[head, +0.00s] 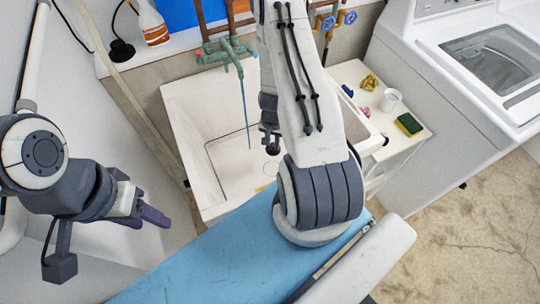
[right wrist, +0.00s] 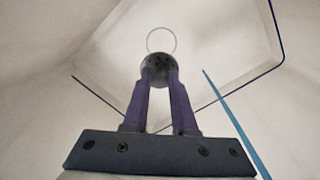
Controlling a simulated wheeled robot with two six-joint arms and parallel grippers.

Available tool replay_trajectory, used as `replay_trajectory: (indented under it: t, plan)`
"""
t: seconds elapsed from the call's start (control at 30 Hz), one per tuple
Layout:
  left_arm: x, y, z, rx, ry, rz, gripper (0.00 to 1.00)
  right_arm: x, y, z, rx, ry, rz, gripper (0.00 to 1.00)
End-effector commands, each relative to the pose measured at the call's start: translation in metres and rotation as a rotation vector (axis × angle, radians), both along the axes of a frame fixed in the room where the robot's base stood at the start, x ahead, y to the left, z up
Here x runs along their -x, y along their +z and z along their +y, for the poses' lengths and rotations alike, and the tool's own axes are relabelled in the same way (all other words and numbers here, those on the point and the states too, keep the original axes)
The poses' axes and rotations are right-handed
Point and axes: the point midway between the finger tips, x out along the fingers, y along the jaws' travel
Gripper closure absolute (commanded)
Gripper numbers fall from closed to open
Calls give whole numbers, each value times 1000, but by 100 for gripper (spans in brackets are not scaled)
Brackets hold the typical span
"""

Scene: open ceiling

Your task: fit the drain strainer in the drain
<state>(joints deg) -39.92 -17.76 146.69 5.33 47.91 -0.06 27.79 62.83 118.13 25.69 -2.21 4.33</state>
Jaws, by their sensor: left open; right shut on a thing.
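In the right wrist view, my right gripper (right wrist: 160,78) has its purple fingers shut on the drain strainer (right wrist: 157,65), a small dark grey disc with holes. A thin pale ring (right wrist: 161,26) shows just beyond the strainer on the pale sink surface. It looks like the drain rim, but I cannot be sure, nor tell the strainer's height above it. In the head view my right arm reaches over the white sink (head: 184,105); its fingertips and the strainer are hidden there. My left gripper (head: 143,218) is open and empty, left of the sink.
A green tap (head: 228,52) runs a thin blue stream into the sink (right wrist: 230,115). A side table (head: 375,125) right of the sink holds a white cup (head: 391,100), a sponge (head: 409,124) and small coloured items. A washing machine (head: 440,110) stands further right.

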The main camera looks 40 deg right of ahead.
Motion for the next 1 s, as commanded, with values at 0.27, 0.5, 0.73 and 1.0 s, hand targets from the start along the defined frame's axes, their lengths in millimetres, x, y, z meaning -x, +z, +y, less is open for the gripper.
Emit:
replay_trajectory:
  t: [0.27,0.5,0.73,1.0]
  plan:
    - [0,-44,0,0,1,0,50,-1,-44,1,-20,4,7,100]
    - [0,-49,0,0,1,0,50,-1,-49,1,-22,3,8,100]
    - [0,-65,0,0,1,0,50,0,-65,0,-22,1,8,100]
    - [0,-93,0,0,1,0,50,1,-92,-2,-22,-3,8,100]
